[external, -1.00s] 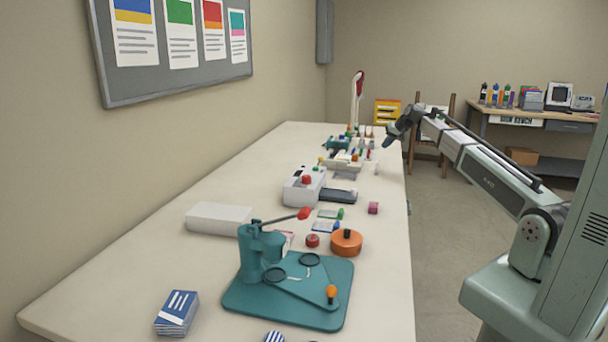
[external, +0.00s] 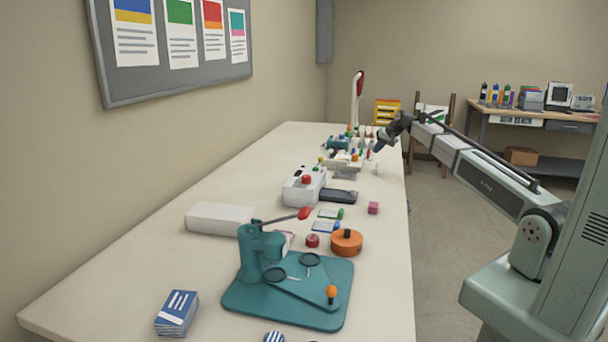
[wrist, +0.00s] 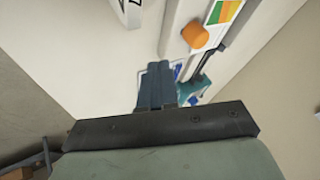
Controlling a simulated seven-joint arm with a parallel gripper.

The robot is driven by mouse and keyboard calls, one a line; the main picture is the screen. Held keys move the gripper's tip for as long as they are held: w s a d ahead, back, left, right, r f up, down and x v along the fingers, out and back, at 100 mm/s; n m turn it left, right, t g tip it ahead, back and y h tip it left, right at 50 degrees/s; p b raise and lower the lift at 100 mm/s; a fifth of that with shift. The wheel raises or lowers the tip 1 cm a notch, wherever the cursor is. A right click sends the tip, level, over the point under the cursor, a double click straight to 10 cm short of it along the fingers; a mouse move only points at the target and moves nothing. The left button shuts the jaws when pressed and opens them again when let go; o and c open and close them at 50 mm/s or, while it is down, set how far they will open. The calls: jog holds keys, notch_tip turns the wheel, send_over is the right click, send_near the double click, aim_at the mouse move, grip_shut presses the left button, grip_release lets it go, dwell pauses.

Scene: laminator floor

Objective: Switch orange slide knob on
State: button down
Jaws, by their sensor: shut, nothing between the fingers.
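In the wrist view, an orange cylindrical knob (wrist: 195,36) stands out from a white panel (wrist: 180,17) beside a green, yellow and orange colour strip (wrist: 224,11). My gripper (wrist: 157,68) is shut and empty. Its fingertips are below and left of this knob in the picture, apart from it. In the external view, my gripper (external: 378,147) hangs over the far right edge of the long table, near a cluster of small items; this knob cannot be made out there. Another orange knob (external: 332,292) sits on the teal press (external: 262,250) at the near end.
The white table (external: 150,260) runs along the wall. A white box with a red button (external: 304,186), a dark flat device (external: 338,195), a round orange piece (external: 346,242) and a long white box (external: 218,217) stand on it. A teal object (wrist: 196,87) lies beyond my fingers.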

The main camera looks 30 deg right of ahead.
aim_at(355, 157)
jog(key=x, duration=0.4)
jog(key=shift+w+a+f, duration=0.1)
jog(key=shift+w+f, duration=0.2)
jog(key=shift+w+a+r, duration=0.1)
jog(key=shift+w+a, duration=0.5)
jog(key=shift+a, duration=0.35)
jog(key=shift+w+a, duration=0.45)
jog(key=shift+a, duration=0.2)
jog(key=shift+w+a, duration=1.05)
jog(key=shift+w, duration=0.1)
